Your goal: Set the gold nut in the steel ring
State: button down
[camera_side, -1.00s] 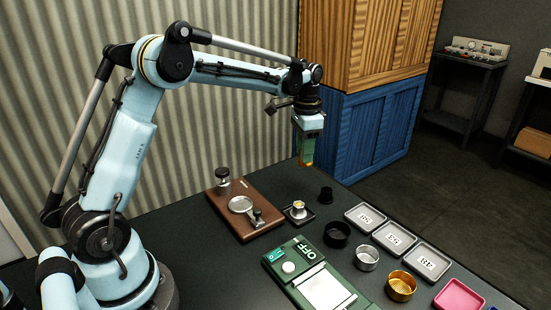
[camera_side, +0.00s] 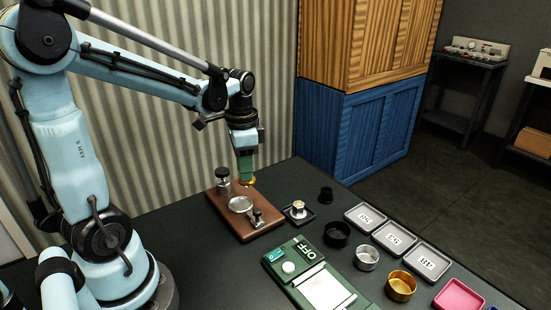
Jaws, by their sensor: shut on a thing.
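My gripper (camera_side: 246,177) points down, shut on a small gold piece that looks like the gold nut (camera_side: 249,182). It holds the piece above the back part of the brown wooden board (camera_side: 237,228), just behind a round silver disc (camera_side: 240,204) on that board. The gap below the nut is hard to judge. The steel ring (camera_side: 367,266) is a silvery, open round cup on the dark table, well to the right of my gripper. It stands between a black ring (camera_side: 337,241) and a gold ring (camera_side: 401,294), and nothing shows inside it.
A dark-capped jar (camera_side: 222,180) stands on the board, beside my gripper. A small dark tray (camera_side: 299,215) with a pale part and a black knob (camera_side: 326,195) stand right of the board. A green scale (camera_side: 300,277) is in front; labelled trays (camera_side: 395,238) line the right.

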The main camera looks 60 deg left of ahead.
jog(key=shift+s+f, duration=0.25)
jog(key=shift+s, duration=0.35)
jog(key=shift+s+f, duration=0.25)
jog(key=shift+s, duration=0.3)
jog(key=shift+f, duration=2)
jog(key=shift+f, duration=0.8)
jog(key=shift+c, duration=1.8)
grip_release()
notch_tip(320, 180, up, 8)
jog(key=shift+f, duration=0.25)
